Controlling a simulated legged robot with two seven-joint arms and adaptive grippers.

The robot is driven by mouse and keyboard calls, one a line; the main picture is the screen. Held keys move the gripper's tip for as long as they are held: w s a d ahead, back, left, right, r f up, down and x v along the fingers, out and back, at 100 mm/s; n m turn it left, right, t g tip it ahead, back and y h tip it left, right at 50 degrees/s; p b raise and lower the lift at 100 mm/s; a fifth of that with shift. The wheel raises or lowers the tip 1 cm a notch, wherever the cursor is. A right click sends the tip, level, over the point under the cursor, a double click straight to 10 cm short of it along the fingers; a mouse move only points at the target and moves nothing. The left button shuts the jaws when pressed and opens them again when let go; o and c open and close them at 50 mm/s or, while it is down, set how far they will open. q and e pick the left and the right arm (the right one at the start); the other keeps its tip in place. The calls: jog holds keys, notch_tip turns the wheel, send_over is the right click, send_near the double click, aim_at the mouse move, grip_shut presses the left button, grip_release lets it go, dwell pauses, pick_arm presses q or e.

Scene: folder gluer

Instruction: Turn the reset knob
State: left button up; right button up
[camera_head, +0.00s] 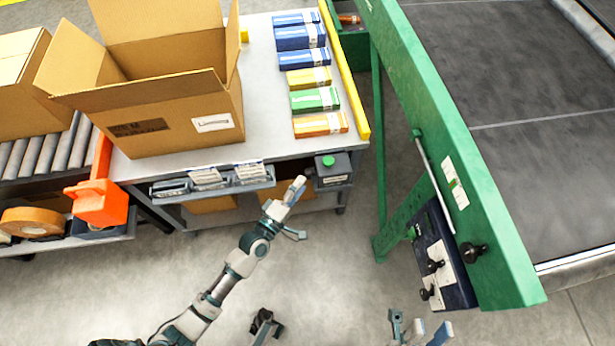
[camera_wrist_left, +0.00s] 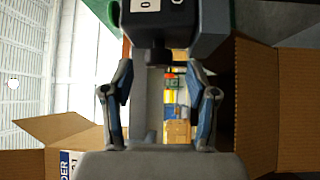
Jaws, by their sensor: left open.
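A grey control box (camera_head: 333,172) with a green button on top (camera_head: 328,161) is mounted at the table's front right edge. In the left wrist view the dark box (camera_wrist_left: 185,30) fills the top, with white labels marked "0". A dark knob-like part (camera_wrist_left: 160,56) sticks out below it; I cannot tell whether this is the reset knob. My left gripper (camera_head: 299,210) is open and empty, just in front of the box. Its fingers (camera_wrist_left: 160,72) stand either side of the knob-like part, apart from it. My right gripper (camera_head: 420,326) is partly visible at the bottom edge, fingers apart.
A green machine frame (camera_head: 455,140) stands right, with black knobs (camera_head: 435,266) on a dark panel. An open carton (camera_head: 175,110) and several small coloured boxes (camera_head: 310,77) lie on the table. A grey holder (camera_head: 215,186) hangs on its front edge.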

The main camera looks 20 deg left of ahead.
aim_at(310, 174)
pick_arm(q)
jog(key=x, duration=0.2)
jog(key=shift+w+r, duration=0.1)
jog(key=shift+w, duration=0.25)
jog(key=shift+d, duration=0.1)
jog(key=c, duration=1)
jog(key=shift+a, duration=0.3)
grip_shut()
